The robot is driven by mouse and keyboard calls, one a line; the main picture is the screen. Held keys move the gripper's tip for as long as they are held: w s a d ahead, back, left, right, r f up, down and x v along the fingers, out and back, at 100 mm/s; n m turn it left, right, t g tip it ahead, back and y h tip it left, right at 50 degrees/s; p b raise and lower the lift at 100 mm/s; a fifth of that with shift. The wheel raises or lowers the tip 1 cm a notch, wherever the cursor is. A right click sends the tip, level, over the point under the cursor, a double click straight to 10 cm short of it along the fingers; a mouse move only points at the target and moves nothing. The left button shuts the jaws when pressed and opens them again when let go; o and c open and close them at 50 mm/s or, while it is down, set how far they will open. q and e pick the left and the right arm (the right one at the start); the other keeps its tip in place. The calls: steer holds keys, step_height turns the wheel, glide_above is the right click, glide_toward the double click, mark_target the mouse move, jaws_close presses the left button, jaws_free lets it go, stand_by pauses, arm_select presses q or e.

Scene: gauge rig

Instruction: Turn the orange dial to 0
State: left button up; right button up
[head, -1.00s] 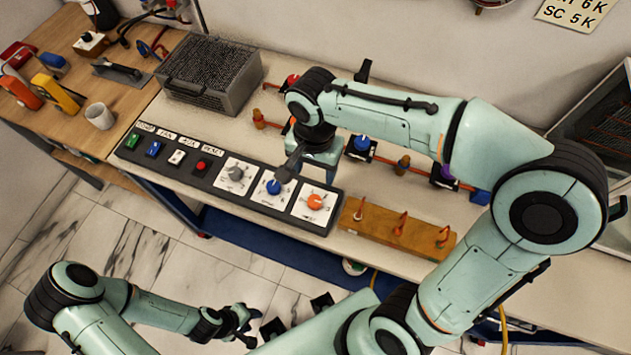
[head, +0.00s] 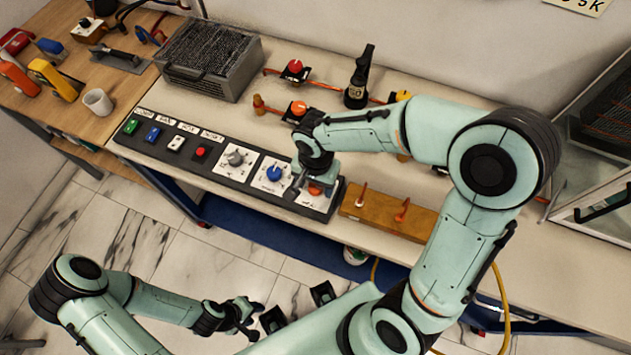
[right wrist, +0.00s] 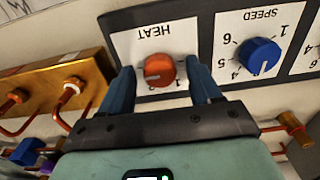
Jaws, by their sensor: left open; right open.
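The orange dial (right wrist: 160,70) sits on a white plate labelled HEAT on the dark control panel. In the head view the orange dial (head: 316,188) is partly covered by my right gripper (head: 307,187). In the right wrist view my right gripper (right wrist: 161,88) is open, with one blue finger on each side of the dial; I cannot tell whether they touch it. My left gripper (head: 246,316) is open and empty, low over the floor.
The blue SPEED dial (right wrist: 260,56) is beside the orange dial. A grey dial (head: 235,158) and several switches continue along the panel. Pipes with valves run behind the panel.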

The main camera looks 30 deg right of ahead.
steer(key=c, duration=1)
steer(key=shift+c, duration=0.2)
